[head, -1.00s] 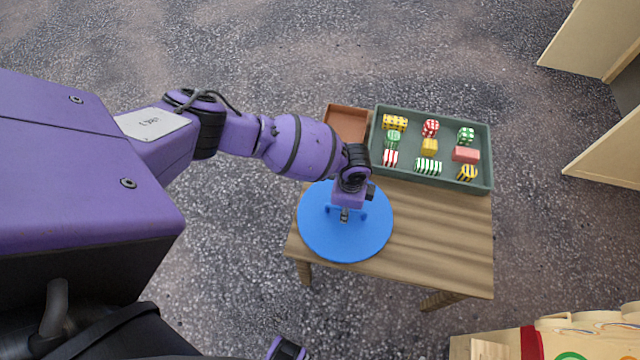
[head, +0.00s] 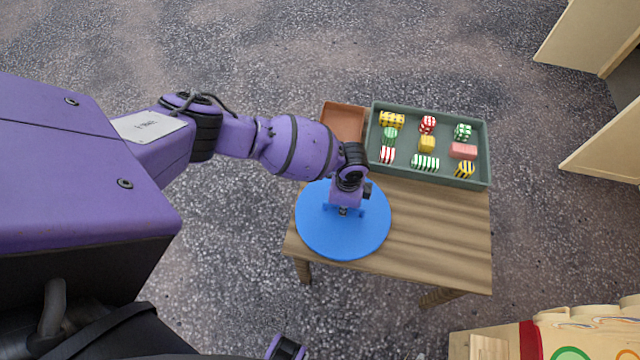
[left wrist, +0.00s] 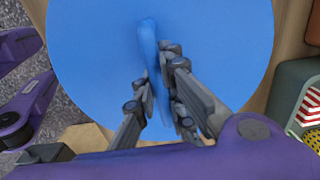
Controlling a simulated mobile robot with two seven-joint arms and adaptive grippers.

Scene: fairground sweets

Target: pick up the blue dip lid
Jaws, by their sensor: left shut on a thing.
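The blue dip lid (head: 340,238) is a large round blue disc over the left front part of the wooden table. It also fills most of the left wrist view (left wrist: 90,60), where a raised blue handle (left wrist: 148,45) stands at its middle. My left gripper (head: 343,210) is over the lid's centre, its fingers shut on that handle. In the left wrist view the fingers (left wrist: 158,90) lie on either side of the handle. Whatever is under the lid is hidden. I cannot tell whether the lid is lifted. My right gripper is not identifiable in view.
A green tray (head: 488,150) with several striped and spotted sweets stands at the back right of the table (head: 440,235). A reddish-brown tray (head: 343,120) is beside it. The table's right front is clear. A pale wooden stand (head: 500,345) is at the lower right.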

